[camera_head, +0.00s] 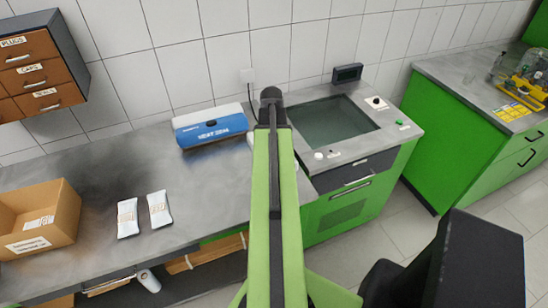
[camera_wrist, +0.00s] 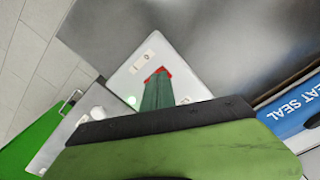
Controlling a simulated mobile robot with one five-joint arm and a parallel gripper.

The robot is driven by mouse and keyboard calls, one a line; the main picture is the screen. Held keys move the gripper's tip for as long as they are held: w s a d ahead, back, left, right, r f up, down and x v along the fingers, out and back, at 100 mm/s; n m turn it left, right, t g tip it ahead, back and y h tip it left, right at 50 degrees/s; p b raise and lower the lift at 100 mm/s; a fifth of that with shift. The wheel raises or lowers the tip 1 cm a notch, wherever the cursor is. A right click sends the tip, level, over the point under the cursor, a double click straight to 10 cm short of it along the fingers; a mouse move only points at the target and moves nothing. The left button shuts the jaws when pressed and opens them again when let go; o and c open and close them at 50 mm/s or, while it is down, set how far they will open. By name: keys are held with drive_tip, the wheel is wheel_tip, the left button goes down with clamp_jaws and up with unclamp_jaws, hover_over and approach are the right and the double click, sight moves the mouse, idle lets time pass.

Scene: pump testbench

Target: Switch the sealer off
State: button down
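The sealer (camera_head: 210,125) is a blue and white unit lettered HEAT SEAL on the bench against the wall. Its blue lettered face (camera_wrist: 297,108) shows at the right of the wrist view. In the head view my arm hides the gripper and most of the box.
Two white packets (camera_head: 143,213) and an open cardboard box (camera_head: 35,218) stand on the bench to the left. A sunken basin with a grey-green cover (camera_head: 333,122) is to the right of my arm. Bare bench top (camera_head: 195,185) lies in front of the sealer.

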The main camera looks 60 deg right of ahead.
wheel_tip(320, 180, up, 7)
drive_tip(key=p, duration=0.7)
idle(0.3)
